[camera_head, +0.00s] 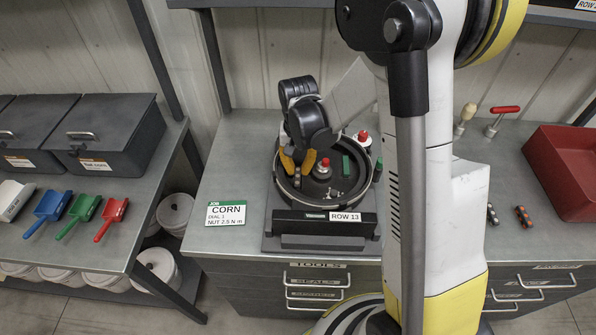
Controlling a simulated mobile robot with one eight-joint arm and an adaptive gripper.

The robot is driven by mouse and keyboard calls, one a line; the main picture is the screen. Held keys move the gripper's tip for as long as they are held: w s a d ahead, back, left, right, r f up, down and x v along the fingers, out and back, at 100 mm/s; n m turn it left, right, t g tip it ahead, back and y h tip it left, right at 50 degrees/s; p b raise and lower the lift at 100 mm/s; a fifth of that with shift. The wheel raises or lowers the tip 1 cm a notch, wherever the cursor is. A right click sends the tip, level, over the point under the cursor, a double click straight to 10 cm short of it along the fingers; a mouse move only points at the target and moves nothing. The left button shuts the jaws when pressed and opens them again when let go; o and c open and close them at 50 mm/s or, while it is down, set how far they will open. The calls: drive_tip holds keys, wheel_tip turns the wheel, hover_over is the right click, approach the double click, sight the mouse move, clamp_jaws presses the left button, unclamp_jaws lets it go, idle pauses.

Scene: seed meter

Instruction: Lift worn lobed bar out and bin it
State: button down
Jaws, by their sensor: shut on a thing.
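The round, dark seed meter (322,205) stands on a base marked ROW 13 on the workbench. Inside its bowl are a red-topped knob (324,163) and an upright green piece (347,166). My gripper (298,164) is low over the left part of the bowl, its orange fingertips pointing down. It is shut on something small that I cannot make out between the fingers. I cannot pick out the worn lobed bar, as the gripper covers that side. A red open bin (562,165) stands at the right end of the bench.
Two small dark bars with coloured spots (523,216) lie right of my arm, one partly hidden. A red-handled tool (503,118) stands behind them. A CORN job card (226,213) lies left of the meter. My arm blocks the middle right.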

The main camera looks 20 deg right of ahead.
sight(298, 169)
wheel_tip(298, 169, up, 3)
drive_tip(key=shift+r+p, duration=0.1)
drive_tip(key=shift+p, duration=0.4)
drive_tip(key=s+d+r+p, duration=0.2)
drive_tip(key=s+d+r, duration=0.5)
drive_tip(key=d, duration=0.2)
drive_tip(key=shift+s, duration=0.2)
drive_tip(key=shift+p, duration=0.3)
wheel_tip(298, 169, up, 7)
drive_tip(key=p, duration=0.5)
drive_tip(key=shift+f, duration=0.1)
